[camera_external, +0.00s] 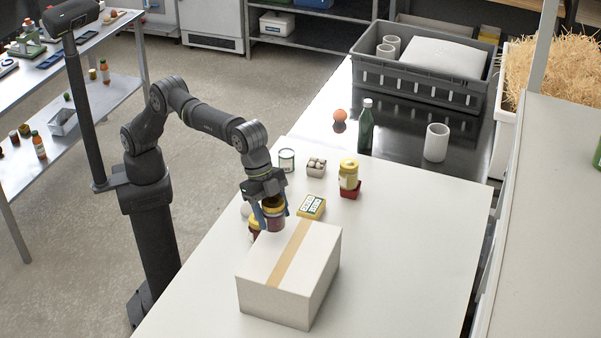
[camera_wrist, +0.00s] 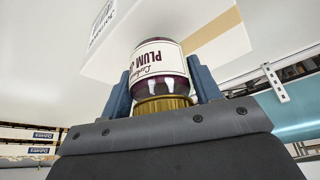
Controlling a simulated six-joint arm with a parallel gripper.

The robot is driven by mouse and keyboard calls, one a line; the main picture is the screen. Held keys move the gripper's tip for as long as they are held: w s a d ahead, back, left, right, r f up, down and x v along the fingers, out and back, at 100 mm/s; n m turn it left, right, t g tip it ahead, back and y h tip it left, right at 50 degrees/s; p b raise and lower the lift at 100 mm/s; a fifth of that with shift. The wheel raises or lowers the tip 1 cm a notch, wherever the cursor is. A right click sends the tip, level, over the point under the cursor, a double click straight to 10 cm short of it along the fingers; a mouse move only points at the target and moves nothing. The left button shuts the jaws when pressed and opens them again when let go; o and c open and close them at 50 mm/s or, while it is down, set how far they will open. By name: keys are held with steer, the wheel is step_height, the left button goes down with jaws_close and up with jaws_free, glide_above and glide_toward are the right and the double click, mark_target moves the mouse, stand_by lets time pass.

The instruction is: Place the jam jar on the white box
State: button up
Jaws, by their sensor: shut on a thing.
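The jam jar (camera_external: 273,221) is dark red with a gold lid. In the wrist view the jar (camera_wrist: 160,65) shows a white label reading PLUM, upside down in the picture. My gripper (camera_external: 268,213) is shut on it, with a blue finger on each side near the lid. The white box (camera_external: 268,259) is closed, with a tan tape strip along its top, and stands on the white table. In the external view the jar appears just behind the box's far edge; I cannot tell its exact height. The box (camera_wrist: 205,50) also shows beyond the jar in the wrist view.
Another small item is partly hidden beside my gripper. The table right of the box is clear.

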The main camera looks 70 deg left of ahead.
mark_target(273, 224)
steer(key=shift+f, duration=1.8)
steer(key=shift+f, duration=0.15)
steer(key=o, duration=1.2)
steer(key=shift+o, duration=0.2)
steer(key=v, duration=1.2)
